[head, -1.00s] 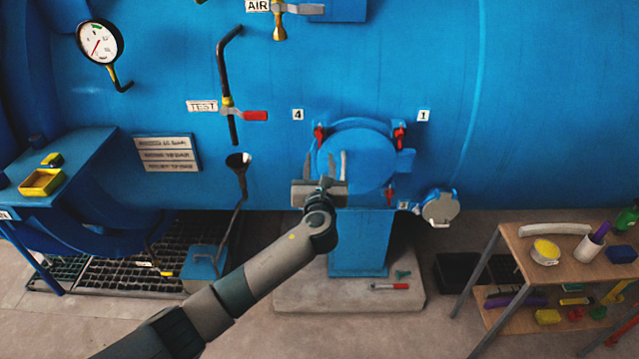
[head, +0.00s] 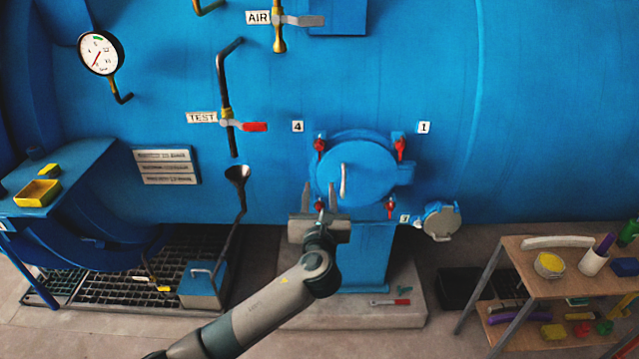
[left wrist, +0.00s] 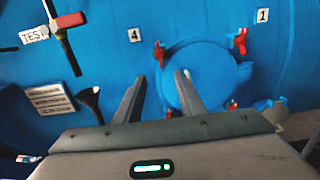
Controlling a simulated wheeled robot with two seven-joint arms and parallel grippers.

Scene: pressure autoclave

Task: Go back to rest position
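My left gripper (head: 320,194) is in front of the lower left of the round blue hatch (head: 356,181) on the blue vessel. Its fingers stand apart and nothing shows between them; they also stand apart in the left wrist view (left wrist: 160,82). The hatch lies flat against its port, with a pale upright handle (head: 343,180) on its face. The handle stands clear of the fingers in the head view. Red clamps (head: 400,148) sit around the hatch rim. My right gripper is in neither view.
A red-handled TEST valve (head: 252,127) and a dark funnel (head: 238,175) are left of the gripper. A blue side table (head: 70,165) stands at the left. A wooden shelf table (head: 560,285) with several items stands at the right.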

